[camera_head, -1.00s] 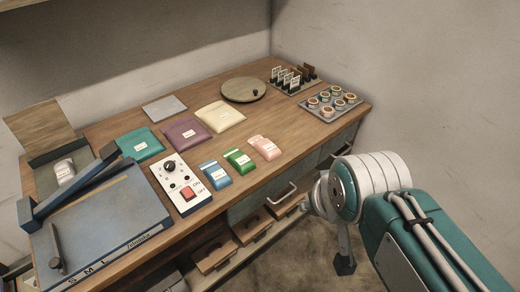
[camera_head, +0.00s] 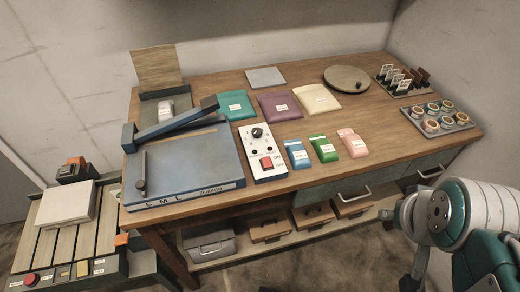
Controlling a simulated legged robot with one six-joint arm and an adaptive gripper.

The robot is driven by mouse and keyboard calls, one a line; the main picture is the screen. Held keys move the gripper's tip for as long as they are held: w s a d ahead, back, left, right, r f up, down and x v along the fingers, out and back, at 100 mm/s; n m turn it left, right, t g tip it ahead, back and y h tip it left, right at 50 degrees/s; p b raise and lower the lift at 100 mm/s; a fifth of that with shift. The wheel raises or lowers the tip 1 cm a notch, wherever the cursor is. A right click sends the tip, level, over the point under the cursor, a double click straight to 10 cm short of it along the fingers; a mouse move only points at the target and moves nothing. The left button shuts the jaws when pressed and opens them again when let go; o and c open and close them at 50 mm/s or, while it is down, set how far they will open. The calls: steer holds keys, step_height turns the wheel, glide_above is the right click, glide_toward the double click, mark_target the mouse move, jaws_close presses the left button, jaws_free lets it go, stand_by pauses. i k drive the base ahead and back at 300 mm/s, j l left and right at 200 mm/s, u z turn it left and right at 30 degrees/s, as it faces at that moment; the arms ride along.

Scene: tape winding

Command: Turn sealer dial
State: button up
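A white control box (camera_head: 281,172) stands on the wooden bench, at the right side of a blue flat machine with a long lever arm (camera_head: 178,122). A round black dial (camera_head: 257,132) sits at the top of the box's face. Below it are small indicator spots and a red switch (camera_head: 267,162) beside ON and OFF lettering. The dial's exact pointer setting is too small to read. My arm shows at the lower right, apart from the bench items and well away from the dial. My gripper's fingers are not visible.
Blue, green and pink packets (camera_head: 324,149) lie right of the box; teal, purple and cream pouches (camera_head: 321,98) lie behind. A round wooden board (camera_head: 347,78), a card rack (camera_head: 404,82) and a tray of rolls (camera_head: 438,127) stand farther right. A slatted side unit (camera_head: 97,238) is at left.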

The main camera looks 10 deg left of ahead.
mark_target(256, 132)
steer(key=u, duration=1.1)
steer(key=i+l+u, duration=0.15)
steer(key=l, duration=0.15)
steer(key=i+l+u, duration=0.2)
steer(key=l, duration=0.15)
steer(key=l+u, duration=0.15)
steer(key=l, duration=0.15)
steer(key=i, duration=0.05)
